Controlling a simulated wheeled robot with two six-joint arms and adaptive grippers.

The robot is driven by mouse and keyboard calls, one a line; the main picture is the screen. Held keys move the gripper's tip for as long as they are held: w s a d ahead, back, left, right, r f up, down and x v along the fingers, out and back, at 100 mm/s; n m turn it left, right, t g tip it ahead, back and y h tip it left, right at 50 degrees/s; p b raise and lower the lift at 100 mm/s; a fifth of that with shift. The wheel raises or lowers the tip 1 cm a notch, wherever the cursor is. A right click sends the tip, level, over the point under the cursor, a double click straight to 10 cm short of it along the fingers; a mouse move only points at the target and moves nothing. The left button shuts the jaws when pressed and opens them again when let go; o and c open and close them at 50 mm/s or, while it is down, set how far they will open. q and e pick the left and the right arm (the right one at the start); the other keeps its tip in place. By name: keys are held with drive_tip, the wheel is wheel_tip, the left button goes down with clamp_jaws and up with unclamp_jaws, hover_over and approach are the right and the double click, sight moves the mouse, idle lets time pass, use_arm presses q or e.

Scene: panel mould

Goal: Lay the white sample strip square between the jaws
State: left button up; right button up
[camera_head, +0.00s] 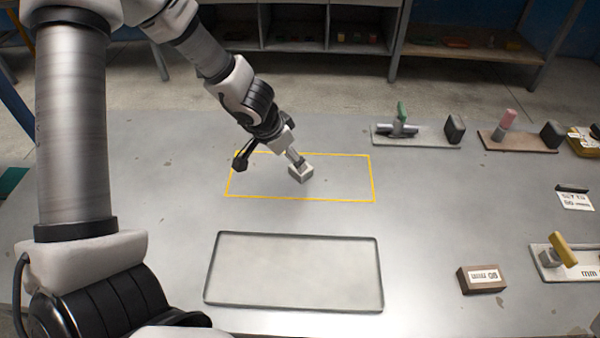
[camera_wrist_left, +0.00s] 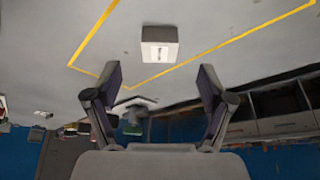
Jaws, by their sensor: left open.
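My left gripper (camera_head: 268,160) reaches down from the upper left over the yellow outline in the head view. Its fingers are open and empty in the left wrist view (camera_wrist_left: 160,80). A small pale block (camera_head: 301,174) lies inside the outline beside one finger. In the left wrist view the block (camera_wrist_left: 160,43) sits beyond the open fingers, with a dark mark on its lighter face. I cannot single out a white sample strip. Clamp-like fixtures stand at the right, one with a green handle (camera_head: 402,112), one pink (camera_head: 508,118); which jaws are meant is unclear.
A shallow rimmed tray (camera_head: 210,270) lies empty at the front. A brown labelled block (camera_head: 481,280) and a yellow-handled fixture (camera_head: 562,249) are at the right, with a white card (camera_head: 574,201) behind. The yellow outline (camera_head: 373,180) is otherwise bare.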

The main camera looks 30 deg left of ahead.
sight(308, 173)
use_arm(q)
drive_tip(key=b+x, duration=0.1)
drive_tip(key=x, duration=0.1)
drive_tip(key=b+x, duration=0.1)
drive_tip(key=x, duration=0.2)
drive_tip(key=b+x, duration=0.2)
drive_tip(key=shift+w+d, duration=0.1)
drive_tip(key=shift+w, duration=0.45)
drive_tip(key=c, duration=1.4)
